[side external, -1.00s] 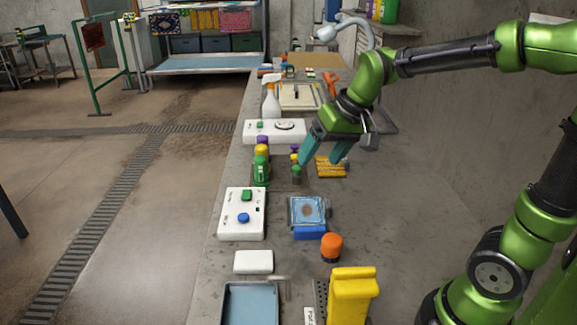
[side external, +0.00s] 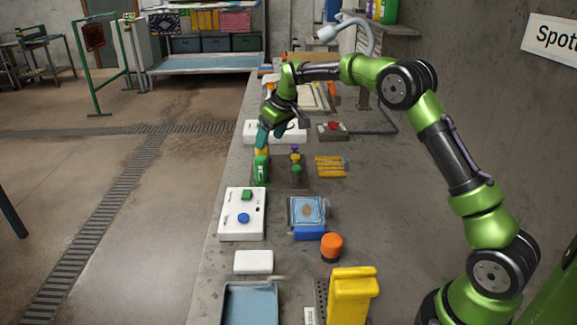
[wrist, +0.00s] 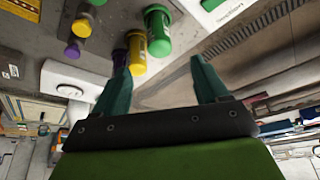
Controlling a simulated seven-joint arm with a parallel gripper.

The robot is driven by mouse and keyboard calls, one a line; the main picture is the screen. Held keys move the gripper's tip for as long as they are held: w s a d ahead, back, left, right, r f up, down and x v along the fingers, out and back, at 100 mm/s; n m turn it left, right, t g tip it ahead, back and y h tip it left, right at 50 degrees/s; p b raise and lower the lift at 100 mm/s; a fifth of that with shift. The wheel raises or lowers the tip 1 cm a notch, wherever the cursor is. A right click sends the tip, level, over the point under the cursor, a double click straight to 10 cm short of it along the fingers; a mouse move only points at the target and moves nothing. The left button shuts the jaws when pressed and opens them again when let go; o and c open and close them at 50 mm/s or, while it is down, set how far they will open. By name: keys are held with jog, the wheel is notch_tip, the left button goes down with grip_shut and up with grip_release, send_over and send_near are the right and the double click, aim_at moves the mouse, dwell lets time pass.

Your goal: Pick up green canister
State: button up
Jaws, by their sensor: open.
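The green canister (side external: 260,171) stands upright on the bench with a light label on its front. In the wrist view the green canister (wrist: 158,32) lies ahead of my fingertips, between their lines. My gripper (side external: 268,140) is open and empty, pointing down just behind and above the canister. In the wrist view my gripper (wrist: 159,66) shows both teal fingers well apart. A yellow canister (wrist: 137,52) stands right beside the green one, near the left finger.
Small purple, yellow and green knobbed pieces (side external: 296,162) stand to the right. A white control box (side external: 242,214) lies in front of the canister, and another white box (side external: 257,131) lies behind. The bench's left edge is close to the canister.

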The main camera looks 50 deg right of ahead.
aim_at(259, 156)
jog(key=x, duration=0.7)
jog(key=shift+a, duration=0.1)
jog(key=shift+x, duration=2.7)
jog(key=shift+s, duration=0.1)
jog(key=shift+c, duration=0.3)
jog(key=c, duration=1)
jog(key=shift+c, duration=0.2)
jog(key=shift+r, duration=0.15)
notch_tip(259, 156, up, 4)
jog(key=shift+f, duration=0.15)
jog(key=s+a, duration=0.2)
jog(key=s, duration=1.4)
jog(key=shift+r, duration=0.5)
